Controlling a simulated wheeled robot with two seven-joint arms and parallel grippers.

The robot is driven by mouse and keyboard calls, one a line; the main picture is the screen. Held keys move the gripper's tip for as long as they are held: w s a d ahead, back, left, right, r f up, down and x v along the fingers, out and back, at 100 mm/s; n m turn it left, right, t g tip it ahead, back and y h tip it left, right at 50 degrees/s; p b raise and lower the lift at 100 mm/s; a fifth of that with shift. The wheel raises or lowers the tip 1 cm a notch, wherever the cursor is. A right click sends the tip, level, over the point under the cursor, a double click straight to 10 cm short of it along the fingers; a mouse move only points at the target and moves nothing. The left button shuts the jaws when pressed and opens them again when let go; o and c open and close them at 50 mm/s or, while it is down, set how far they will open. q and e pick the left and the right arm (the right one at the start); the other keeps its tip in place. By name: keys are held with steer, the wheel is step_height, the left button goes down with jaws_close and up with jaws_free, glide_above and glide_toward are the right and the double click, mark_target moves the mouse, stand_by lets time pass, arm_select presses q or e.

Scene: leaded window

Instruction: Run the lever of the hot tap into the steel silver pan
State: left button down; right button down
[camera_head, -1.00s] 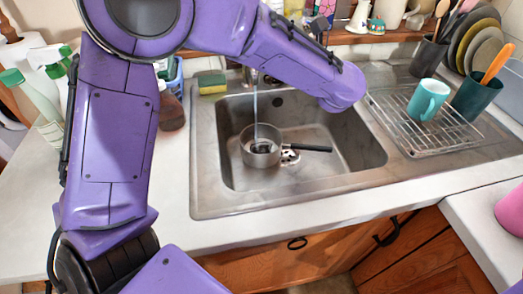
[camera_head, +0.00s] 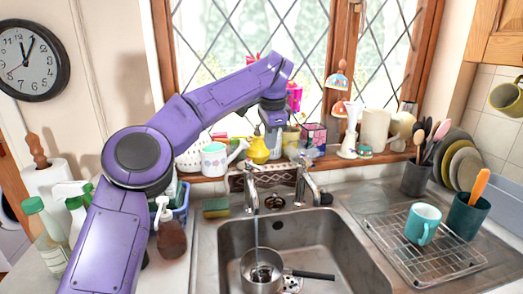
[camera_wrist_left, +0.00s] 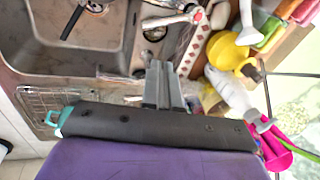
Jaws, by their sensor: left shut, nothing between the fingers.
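The steel silver pan (camera_head: 247,272), with a black handle, sits in the sink basin under the left tap (camera_head: 249,198). A thin water stream (camera_head: 256,233) falls from this tap into the pan. In the left wrist view a chrome tap (camera_wrist_left: 172,18) with a red mark shows at the top, beside the basin. A second tap (camera_head: 308,184) stands to the right in the head view. My left gripper (camera_head: 275,153) is shut and empty, pointing down behind the taps near the sill. Its grey fingers (camera_wrist_left: 165,82) are apart from the red-marked tap. My right gripper is out of view.
A sponge (camera_head: 216,207) lies left of the taps. A drying rack (camera_head: 440,262) with a teal mug (camera_head: 422,223) stands at right.

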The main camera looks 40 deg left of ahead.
arm_select(q)
steer(key=a+r+n+t+h, duration=0.1)
steer(key=a+r+n+h, duration=0.2)
step_height(320, 180, down, 10)
steer(key=p, duration=0.1)
steer(key=shift+a+r, duration=0.15)
steer(key=shift+r, duration=0.05)
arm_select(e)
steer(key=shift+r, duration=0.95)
arm_select(q)
steer(key=shift+w, duration=0.1)
